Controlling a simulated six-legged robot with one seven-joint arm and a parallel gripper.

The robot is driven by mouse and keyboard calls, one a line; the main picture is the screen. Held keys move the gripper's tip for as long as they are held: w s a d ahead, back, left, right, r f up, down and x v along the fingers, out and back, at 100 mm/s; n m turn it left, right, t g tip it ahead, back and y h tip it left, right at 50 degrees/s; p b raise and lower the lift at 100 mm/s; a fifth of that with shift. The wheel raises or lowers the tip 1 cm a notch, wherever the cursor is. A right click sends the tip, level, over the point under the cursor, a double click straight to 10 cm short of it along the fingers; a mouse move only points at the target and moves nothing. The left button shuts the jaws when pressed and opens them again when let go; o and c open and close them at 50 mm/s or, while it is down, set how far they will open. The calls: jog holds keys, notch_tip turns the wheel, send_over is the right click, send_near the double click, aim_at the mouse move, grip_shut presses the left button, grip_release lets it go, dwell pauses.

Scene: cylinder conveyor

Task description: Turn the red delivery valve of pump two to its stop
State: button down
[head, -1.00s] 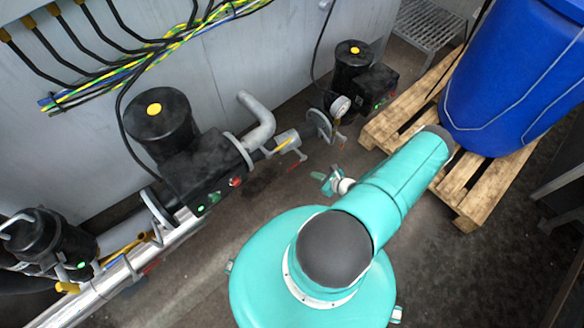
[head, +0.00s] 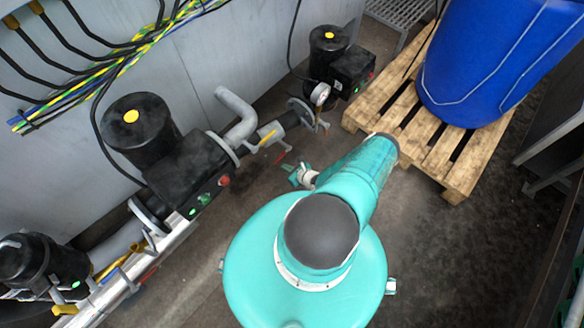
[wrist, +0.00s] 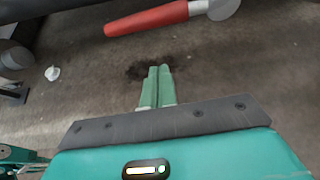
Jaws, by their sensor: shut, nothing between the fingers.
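A red valve handle (head: 283,156) sticks out from the pipework beside the middle pump (head: 160,150) in the head view, just below a yellow lever (head: 267,138). In the wrist view a red handle (wrist: 150,18) runs across the top, with a grey round hub (wrist: 223,8) at its right end. My gripper (head: 291,170) is close to the handle in the head view, below and to its right. In the wrist view my gripper's green fingers (wrist: 160,70) are together and empty, pointing toward the handle with a gap of floor visible between. No pump number is legible.
A second red handle (head: 148,272) sits by the silver pipe at lower left. A smaller pump (head: 330,50) with a gauge (head: 320,93) stands behind. A blue barrel (head: 485,65) on a wooden pallet (head: 455,165) stands at right. The floor at lower right is open.

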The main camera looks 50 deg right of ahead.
aim_at(283, 155)
jog(key=r, duration=0.2)
jog(key=w+r, duration=0.1)
jog(key=shift+w+r, duration=0.2)
jog(key=shift+r, duration=0.15)
